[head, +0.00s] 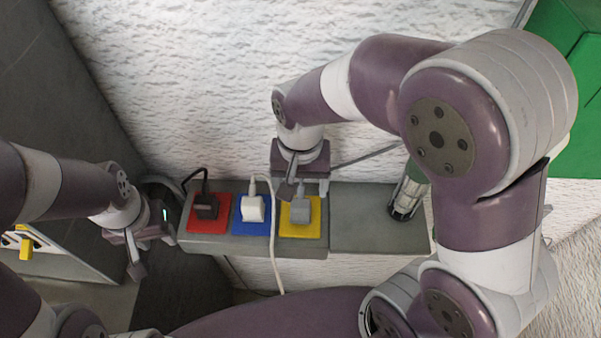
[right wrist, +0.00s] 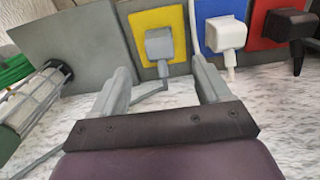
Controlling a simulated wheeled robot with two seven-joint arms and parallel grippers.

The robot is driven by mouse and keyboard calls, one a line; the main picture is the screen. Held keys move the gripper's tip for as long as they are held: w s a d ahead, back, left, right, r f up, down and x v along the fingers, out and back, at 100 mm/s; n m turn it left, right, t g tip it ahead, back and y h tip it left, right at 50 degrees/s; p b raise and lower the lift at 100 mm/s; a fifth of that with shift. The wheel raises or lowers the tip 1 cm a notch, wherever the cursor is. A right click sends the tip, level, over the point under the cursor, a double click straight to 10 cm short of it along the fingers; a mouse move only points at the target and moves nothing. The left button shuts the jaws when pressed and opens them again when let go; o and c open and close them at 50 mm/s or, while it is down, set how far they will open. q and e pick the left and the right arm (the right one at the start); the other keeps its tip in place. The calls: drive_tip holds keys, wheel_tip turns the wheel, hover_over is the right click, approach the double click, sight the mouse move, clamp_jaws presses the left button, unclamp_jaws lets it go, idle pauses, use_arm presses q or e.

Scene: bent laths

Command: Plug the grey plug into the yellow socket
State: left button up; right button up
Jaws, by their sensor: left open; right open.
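The yellow socket (head: 287,230) is a square plate on a grey panel, third from the left. The grey plug (head: 300,211) sits at the middle of this plate; I cannot tell how deep it is in. The right wrist view also shows the plug (right wrist: 159,44) against the yellow socket (right wrist: 180,18), its cord leading off from its end. My right gripper (head: 304,189) is open and empty. In the right wrist view its fingers (right wrist: 163,82) are spread to either side of the cord, short of the plug. My left gripper (head: 153,243) is open and empty, left of the panel.
A black plug (head: 206,207) is at the red socket (head: 194,225), and a white plug (head: 253,208) at the blue socket (head: 240,228). A white cable hangs between the blue and yellow sockets.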

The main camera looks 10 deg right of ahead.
drive_tip(key=shift+r, duration=1.9)
